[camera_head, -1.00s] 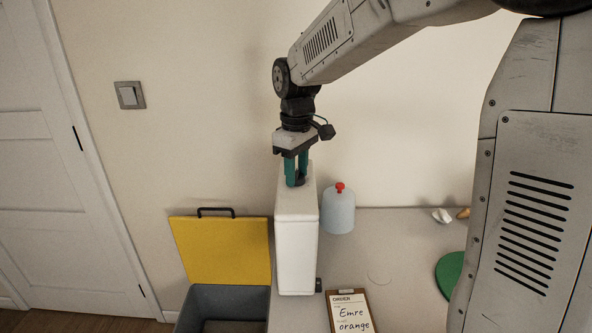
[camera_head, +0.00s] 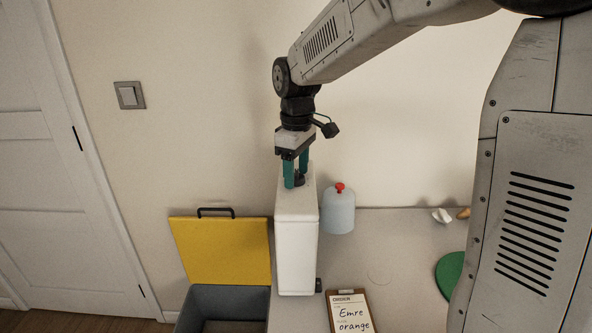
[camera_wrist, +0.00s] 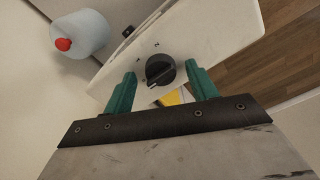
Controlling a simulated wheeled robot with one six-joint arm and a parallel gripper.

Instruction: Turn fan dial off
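The fan is a tall white box (camera_head: 297,245) standing at the left end of the table. Its black round dial (camera_wrist: 160,70) sits on the white top face, with small dark marks around it. A raised ridge runs slantwise across the dial; I cannot tell which mark it points at. My gripper (camera_head: 297,180) points down over the fan's top. In the wrist view my gripper (camera_wrist: 160,82) is open, with one green finger on each side of the dial and visible gaps. In the head view the dial (camera_head: 299,179) is partly hidden by the fingers.
A pale blue bottle with a red cap (camera_head: 339,212) stands right of the fan. A grey bin (camera_head: 228,300) with a raised yellow lid (camera_head: 220,250) is at the left. A clipboard (camera_head: 350,310) lies in front; a green disc (camera_head: 451,274) is at the right.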

